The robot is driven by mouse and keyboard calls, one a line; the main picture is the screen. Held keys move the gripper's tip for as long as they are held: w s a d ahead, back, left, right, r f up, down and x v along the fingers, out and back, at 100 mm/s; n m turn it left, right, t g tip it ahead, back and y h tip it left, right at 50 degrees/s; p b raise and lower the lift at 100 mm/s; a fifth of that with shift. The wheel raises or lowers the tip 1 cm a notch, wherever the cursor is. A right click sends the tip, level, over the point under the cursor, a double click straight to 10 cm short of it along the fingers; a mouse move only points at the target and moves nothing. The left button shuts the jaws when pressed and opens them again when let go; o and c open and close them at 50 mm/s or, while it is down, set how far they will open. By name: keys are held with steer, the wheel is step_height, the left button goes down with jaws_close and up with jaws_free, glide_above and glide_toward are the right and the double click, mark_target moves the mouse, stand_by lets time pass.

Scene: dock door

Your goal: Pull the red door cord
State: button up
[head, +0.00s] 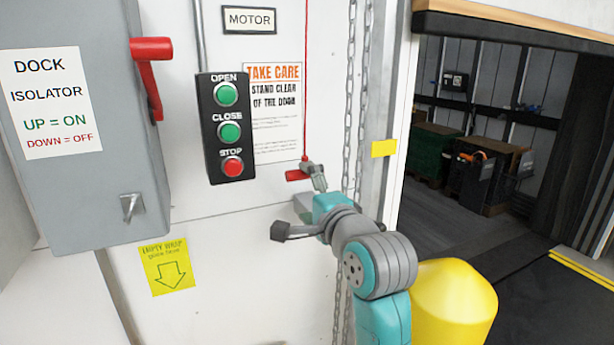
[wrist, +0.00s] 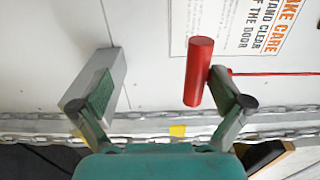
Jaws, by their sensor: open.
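The red door cord (head: 306,80) hangs down the white wall to a red bar handle (head: 294,175). In the wrist view the handle (wrist: 199,72) appears between my fingers, close to the right one, and the cord (wrist: 280,73) runs off to the right past that finger. My gripper (head: 310,190) is at the handle's height with its fingers spread; in the wrist view it is also open (wrist: 162,88). One finger overlaps the handle's right end in the head view. I cannot tell whether it touches the handle.
A hanging chain (head: 350,100) runs close to the right of the cord. A black button box (head: 228,128) and a grey isolator box (head: 80,120) with a red lever (head: 150,75) are on the left. A yellow bollard (head: 453,300) stands right of my arm, by the open doorway.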

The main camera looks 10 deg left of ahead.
steer(key=v, duration=0.9)
stand_by(0.3)
steer(key=s+d+f+n+h, duration=0.15)
steer(key=s+d+f, duration=0.3)
steer(key=f, duration=0.55)
steer(key=s+d+f+n+t+h, duration=0.1)
steer(key=s+d+f+h, duration=0.3)
steer(key=f, duration=0.6)
steer(key=s+d+f+n, duration=0.1)
steer(key=s+d+f, duration=0.2)
steer(key=d+f, duration=0.55)
steer(key=s+d+f+n+h, duration=0.1)
steer(key=s+d+f, duration=0.1)
steer(key=s+f, duration=0.45)
steer(key=s+d+f+n+h, duration=0.2)
steer(key=s+f, duration=0.2)
steer(key=s, duration=0.6)
steer(key=s+d+n, duration=0.1)
steer(key=s+n, duration=0.1)
steer(key=s, duration=0.6)
steer(key=s+d+r+n+g+h, duration=0.1)
steer(key=s+n, duration=0.1)
steer(key=s, duration=0.7)
steer(key=shift+s+d+n, duration=0.2)
steer(key=shift+d+n, duration=0.1)
steer(key=shift+n, duration=0.05)
